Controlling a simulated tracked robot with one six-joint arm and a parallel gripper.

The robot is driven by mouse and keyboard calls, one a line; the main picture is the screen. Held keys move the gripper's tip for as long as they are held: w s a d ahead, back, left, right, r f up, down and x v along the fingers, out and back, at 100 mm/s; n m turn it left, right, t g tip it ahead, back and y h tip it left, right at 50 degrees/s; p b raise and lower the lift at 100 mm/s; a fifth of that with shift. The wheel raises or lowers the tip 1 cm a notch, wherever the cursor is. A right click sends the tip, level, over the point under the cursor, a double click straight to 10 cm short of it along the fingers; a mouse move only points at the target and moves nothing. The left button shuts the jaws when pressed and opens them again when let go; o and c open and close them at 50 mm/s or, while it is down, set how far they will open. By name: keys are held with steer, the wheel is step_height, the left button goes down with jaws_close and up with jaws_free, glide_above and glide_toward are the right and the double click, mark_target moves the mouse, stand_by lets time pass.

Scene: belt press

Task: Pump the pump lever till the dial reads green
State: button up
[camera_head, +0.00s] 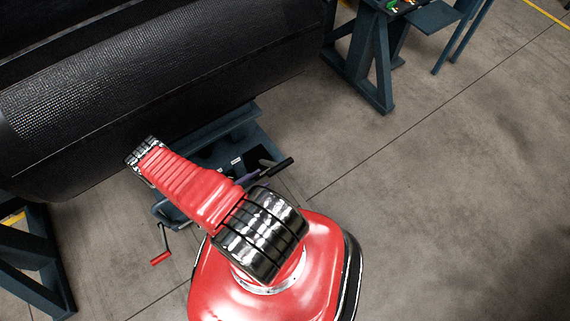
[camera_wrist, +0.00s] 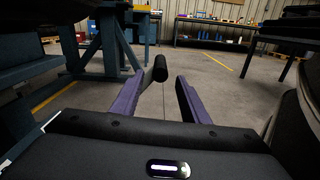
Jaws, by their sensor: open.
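The pump lever shows in the head view as a bar with a black grip (camera_head: 283,167), just right of my red arm. In the wrist view a black rounded grip end (camera_wrist: 160,68), which looks like the lever's, stands between the tips of my gripper (camera_wrist: 160,77). My gripper's two purple fingers are apart, with gaps beside the grip. I cannot tell whether either finger touches it. In the head view my arm hides most of the gripper; only a bit of purple shows by the lever. The dial is not visible in either view.
A large black belt roll (camera_head: 160,90) lies above the blue press frame (camera_head: 225,130). A crank with a red handle (camera_head: 161,258) hangs at lower left. A blue stand (camera_head: 370,60) is at upper right. The concrete floor on the right is clear.

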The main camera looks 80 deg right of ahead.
mark_target(292, 159)
steer(key=shift+x, duration=6.65)
steer(key=shift+c, duration=0.3)
steer(key=shift+s, duration=0.1)
jaws_close()
